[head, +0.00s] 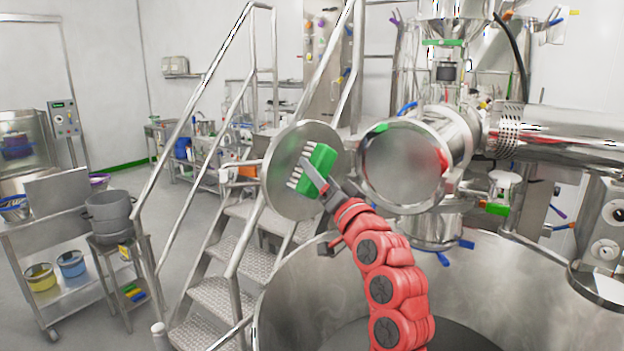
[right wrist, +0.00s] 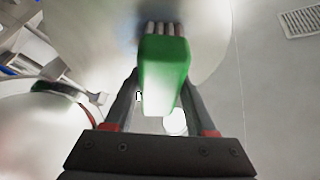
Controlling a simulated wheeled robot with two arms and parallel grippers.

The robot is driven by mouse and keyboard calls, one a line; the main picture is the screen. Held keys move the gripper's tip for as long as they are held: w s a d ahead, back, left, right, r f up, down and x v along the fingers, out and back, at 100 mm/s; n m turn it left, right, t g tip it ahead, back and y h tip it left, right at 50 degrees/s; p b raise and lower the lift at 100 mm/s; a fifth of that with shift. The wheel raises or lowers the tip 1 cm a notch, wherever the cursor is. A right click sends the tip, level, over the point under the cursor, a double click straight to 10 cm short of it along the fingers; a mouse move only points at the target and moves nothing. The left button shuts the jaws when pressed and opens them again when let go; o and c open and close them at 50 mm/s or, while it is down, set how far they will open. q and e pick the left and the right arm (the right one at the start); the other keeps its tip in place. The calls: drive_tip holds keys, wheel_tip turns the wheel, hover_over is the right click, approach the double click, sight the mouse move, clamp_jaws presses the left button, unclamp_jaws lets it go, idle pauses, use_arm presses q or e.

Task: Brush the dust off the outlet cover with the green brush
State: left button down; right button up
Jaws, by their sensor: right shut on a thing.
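The green brush (head: 318,161) with pale bristles is held in my right gripper (head: 330,188), in front of the round metal outlet cover (head: 283,192). The cover is a swung-open disc left of the open outlet pipe (head: 405,165). In the right wrist view the brush (right wrist: 165,70) sits between the two fingers of my right gripper (right wrist: 165,105), its bristles pointing up toward the cover's pale surface (right wrist: 90,30). Whether the bristles touch the cover, I cannot tell. A bluish-grey patch shows on the cover behind the bristles. My left gripper is out of view.
A large open steel vessel (head: 480,285) fills the lower right below my right arm. Metal stairs with handrails (head: 215,300) stand behind the cover. A cart (head: 45,235) with pots and buckets is at the left.

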sight(329, 171)
drive_tip(key=shift+w+d+f+b, duration=0.15)
drive_tip(key=shift+w+d+b, duration=0.55)
drive_tip(key=shift+w+d, duration=0.45)
drive_tip(key=w+d+b, duration=0.2)
drive_tip(key=d, duration=0.1)
drive_tip(key=shift+w+d, duration=0.1)
drive_tip(key=shift+w, duration=0.05)
drive_tip(key=shift+s+d, duration=1.95)
drive_tip(key=shift+s, duration=0.15)
